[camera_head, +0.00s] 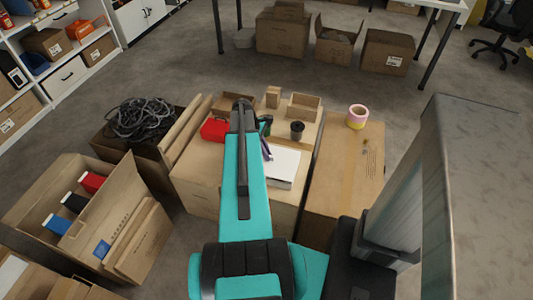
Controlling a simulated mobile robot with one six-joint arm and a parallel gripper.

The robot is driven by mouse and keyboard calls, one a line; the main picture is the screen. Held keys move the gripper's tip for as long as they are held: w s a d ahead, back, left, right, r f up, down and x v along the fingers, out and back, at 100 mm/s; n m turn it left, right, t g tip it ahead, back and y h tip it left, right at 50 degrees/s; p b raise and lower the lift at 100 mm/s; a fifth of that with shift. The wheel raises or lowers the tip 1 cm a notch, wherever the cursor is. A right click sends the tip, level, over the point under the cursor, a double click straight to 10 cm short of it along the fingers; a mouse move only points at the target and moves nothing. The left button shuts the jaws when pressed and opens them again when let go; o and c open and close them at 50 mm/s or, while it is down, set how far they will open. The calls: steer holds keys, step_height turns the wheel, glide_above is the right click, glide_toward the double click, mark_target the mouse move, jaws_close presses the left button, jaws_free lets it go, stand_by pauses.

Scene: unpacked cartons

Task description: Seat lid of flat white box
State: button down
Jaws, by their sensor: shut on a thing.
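The flat white box (279,184) lies on the large carton in the centre, to the right of my arm. Its white lid (284,163) shows as a pale flat panel over it. The picture is too small to tell whether the lid sits level or is tilted on the box. My gripper (267,152) is at the lid's left far edge, partly hidden behind my teal arm. It appears shut on the lid's edge. The left part of the box is hidden by the arm.
On the same carton are a red case (214,130), a black cup-like item (297,130), a small cardboard box (273,97) and an open tray (304,106). A pink-and-yellow tape roll (357,116) sits on the right carton (343,172). A cable-filled carton (140,124) stands left.

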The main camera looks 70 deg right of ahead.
steer(key=shift+f, duration=0.85)
steer(key=c, duration=1.7)
jaws_free()
steer(key=shift+c, duration=0.2)
steer(key=b+v, duration=0.1)
steer(key=v, duration=1.2)
steer(key=shift+w+r, duration=0.15)
steer(key=shift+r, duration=0.15)
